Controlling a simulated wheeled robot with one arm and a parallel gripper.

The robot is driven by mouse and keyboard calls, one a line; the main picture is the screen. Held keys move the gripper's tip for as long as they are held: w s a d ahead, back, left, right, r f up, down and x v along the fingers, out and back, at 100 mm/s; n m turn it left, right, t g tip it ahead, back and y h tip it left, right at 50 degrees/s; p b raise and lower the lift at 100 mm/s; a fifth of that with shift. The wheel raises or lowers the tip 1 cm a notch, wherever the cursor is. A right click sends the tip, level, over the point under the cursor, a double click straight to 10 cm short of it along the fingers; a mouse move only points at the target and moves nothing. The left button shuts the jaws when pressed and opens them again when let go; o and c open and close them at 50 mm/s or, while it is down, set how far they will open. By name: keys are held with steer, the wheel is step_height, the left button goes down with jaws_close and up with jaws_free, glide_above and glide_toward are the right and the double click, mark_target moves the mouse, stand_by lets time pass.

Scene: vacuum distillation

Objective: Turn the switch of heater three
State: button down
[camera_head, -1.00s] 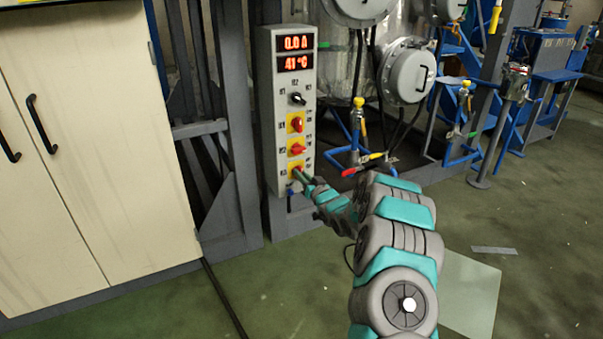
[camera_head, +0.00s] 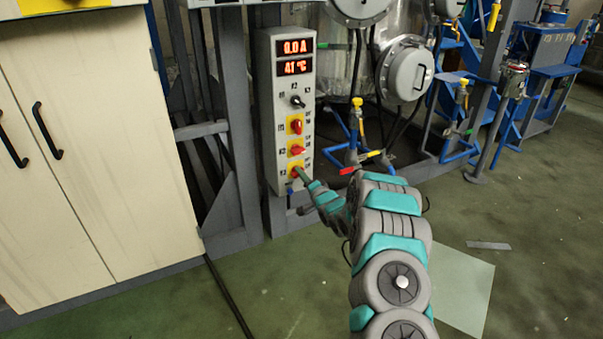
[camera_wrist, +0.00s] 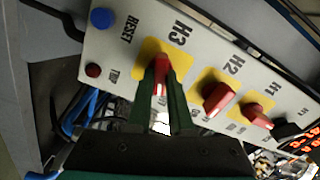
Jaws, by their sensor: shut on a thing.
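The control box (camera_head: 267,90) is a grey upright panel with two red displays reading 0.0 A and 41 °C. Its lowest red switch on a yellow plate, labelled H3 in the wrist view, is the heater three switch (camera_wrist: 161,66). My gripper (camera_wrist: 160,88) is shut on this red switch, one green finger on each side. In the head view my gripper (camera_head: 302,174) reaches the lowest yellow plate and hides part of the switch. The H2 switch (camera_wrist: 217,97) and H1 switch (camera_wrist: 256,115) sit beside it, red on yellow plates.
A blue reset button (camera_wrist: 101,18) and a small dark red trip button (camera_wrist: 93,70) are near the H3 switch. A cream cabinet (camera_head: 90,120) stands left. A steel vessel (camera_head: 405,75) and blue pipework stand right of the box.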

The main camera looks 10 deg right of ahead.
steer(key=shift+d+m+p, duration=0.1)
steer(key=shift+m+p, duration=0.4)
steer(key=shift+m, duration=1.5)
steer(key=c, duration=0.8)
jaws_free()
steer(key=shift+f, duration=0.1)
steer(key=shift+b+v, duration=0.4)
steer(key=shift+v, duration=3.45)
